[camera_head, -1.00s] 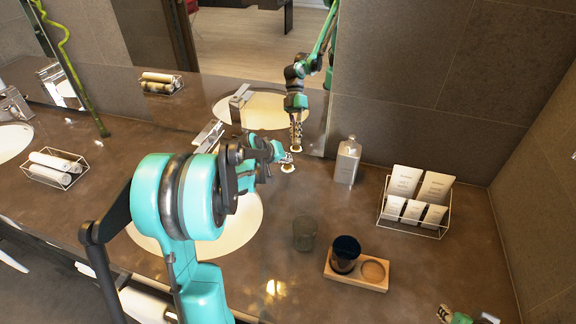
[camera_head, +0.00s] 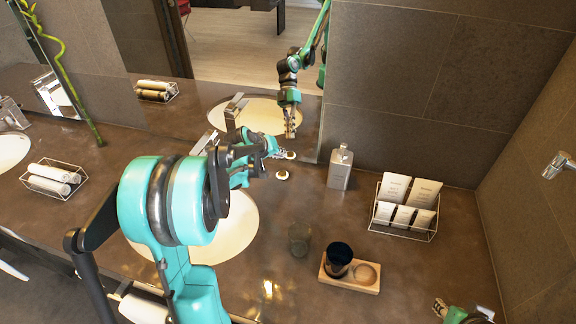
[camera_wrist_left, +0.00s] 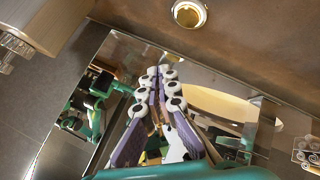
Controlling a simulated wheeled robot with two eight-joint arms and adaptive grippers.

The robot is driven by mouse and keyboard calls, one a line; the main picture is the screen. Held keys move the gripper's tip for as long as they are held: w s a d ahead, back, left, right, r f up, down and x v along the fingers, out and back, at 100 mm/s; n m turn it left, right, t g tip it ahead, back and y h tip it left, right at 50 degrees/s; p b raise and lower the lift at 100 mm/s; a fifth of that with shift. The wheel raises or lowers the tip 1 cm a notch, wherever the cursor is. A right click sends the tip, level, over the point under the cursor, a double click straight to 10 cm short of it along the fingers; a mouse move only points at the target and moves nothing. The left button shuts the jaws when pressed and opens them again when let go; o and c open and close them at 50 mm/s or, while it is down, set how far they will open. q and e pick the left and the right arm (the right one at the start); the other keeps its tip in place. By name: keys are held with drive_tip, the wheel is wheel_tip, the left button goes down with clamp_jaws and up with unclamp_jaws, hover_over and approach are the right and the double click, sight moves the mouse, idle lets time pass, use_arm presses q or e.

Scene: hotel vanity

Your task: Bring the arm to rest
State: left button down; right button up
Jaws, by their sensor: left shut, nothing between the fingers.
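My left gripper (camera_head: 274,152) is at the end of the teal arm that reaches over the round sink basin (camera_head: 236,228) in the head view. In the left wrist view its two fingers (camera_wrist_left: 160,75) come together at the tips, shut with nothing between them. It hangs near the mirror, apart from the small round pale item (camera_head: 282,174) on the counter. That item seems to be the ring-like round piece (camera_wrist_left: 189,13) in the wrist view. Part of my right gripper (camera_head: 441,307) shows at the bottom right; its fingers are too small to judge.
A soap bottle (camera_head: 340,167), a wire rack (camera_head: 405,231) of tubes, a glass (camera_head: 299,239) and a dark cup (camera_head: 338,259) on a wooden tray (camera_head: 364,287) stand right of the basin. Rolled towels (camera_head: 52,176) lie left. The mirror (camera_head: 200,97) is behind.

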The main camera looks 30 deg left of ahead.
use_arm(q)
drive_tip(key=s+d+r+m+g, duration=0.1)
drive_tip(key=s+d+r+m, duration=0.15)
drive_tip(key=s+d, duration=0.5)
drive_tip(key=s+d+r+m, duration=0.2)
drive_tip(key=s+d+r, duration=0.1)
drive_tip(key=s+d, duration=0.4)
drive_tip(key=s+d+f+m, duration=0.1)
drive_tip(key=s+d, duration=0.2)
drive_tip(key=s, duration=0.3)
drive_tip(key=s+d+f+m+g, duration=0.1)
drive_tip(key=s+d+f+m, duration=0.1)
drive_tip(key=s+d, duration=0.2)
drive_tip(key=s, duration=0.3)
drive_tip(key=shift+s+y, duration=0.25)
drive_tip(key=shift+y, duration=0.15)
drive_tip(key=shift+m, duration=0.25)
